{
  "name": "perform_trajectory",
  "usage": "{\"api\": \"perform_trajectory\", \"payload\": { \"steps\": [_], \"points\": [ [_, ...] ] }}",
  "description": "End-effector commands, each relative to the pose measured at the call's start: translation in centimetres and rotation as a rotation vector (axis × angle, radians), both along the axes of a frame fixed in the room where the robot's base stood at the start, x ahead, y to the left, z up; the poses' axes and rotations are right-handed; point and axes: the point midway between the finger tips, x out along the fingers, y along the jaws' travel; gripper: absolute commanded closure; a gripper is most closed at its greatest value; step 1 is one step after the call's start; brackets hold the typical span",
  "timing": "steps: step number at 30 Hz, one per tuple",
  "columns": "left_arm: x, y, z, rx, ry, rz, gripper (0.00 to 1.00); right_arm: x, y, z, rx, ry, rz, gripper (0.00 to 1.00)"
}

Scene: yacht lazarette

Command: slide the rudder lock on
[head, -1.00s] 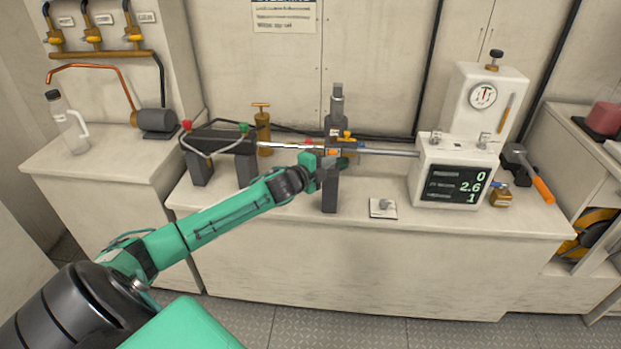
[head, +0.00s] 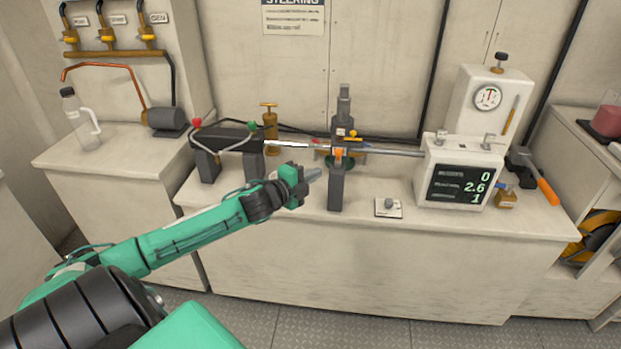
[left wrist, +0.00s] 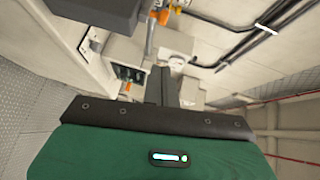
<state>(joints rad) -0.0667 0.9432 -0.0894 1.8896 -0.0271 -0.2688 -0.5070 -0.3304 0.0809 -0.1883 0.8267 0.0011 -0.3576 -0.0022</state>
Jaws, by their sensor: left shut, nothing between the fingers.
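A long metal rod (head: 395,152) runs from the dark cylinder (head: 232,135) on the left, past a dark upright post (head: 336,188), to the white gauge box (head: 433,153) on the right. A small orange piece (head: 339,153) sits where the rod meets the post, with small yellow and red parts just above. I cannot tell for certain which part is the rudder lock. My left gripper (head: 314,175) is shut and empty, in front of the rod and just left of the post, apart from the orange piece. My right gripper is not in view.
A small plate with a grey knob (head: 388,207) lies on the bench (head: 300,222) right of the post. A brass pump-like fitting (head: 270,128) stands behind the cylinder. An orange-handled tool (head: 546,190) lies at the right end. The bench's front strip is mostly clear.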

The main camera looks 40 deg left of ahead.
Motion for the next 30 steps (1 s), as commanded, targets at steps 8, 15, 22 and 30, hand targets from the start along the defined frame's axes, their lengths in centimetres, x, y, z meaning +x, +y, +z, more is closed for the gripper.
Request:
{"api": "perform_trajectory", "payload": {
  "steps": [8, 15, 22, 30],
  "points": [
    [-0.9, 0.0, 0.1, -0.001, 0.001, 0.0, 1.0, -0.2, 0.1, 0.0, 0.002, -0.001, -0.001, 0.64],
    [-0.9, 0.1, 0.1, -0.001, 0.001, 0.0, 1.0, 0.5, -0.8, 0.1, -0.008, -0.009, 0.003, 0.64],
    [-0.9, 0.0, 0.1, -0.001, 0.001, 0.0, 1.0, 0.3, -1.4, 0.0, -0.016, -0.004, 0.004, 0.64],
    [-1.0, 2.0, -4.7, -0.075, 0.07, 0.066, 1.0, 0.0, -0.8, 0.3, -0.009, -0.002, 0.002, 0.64]
  ]
}}
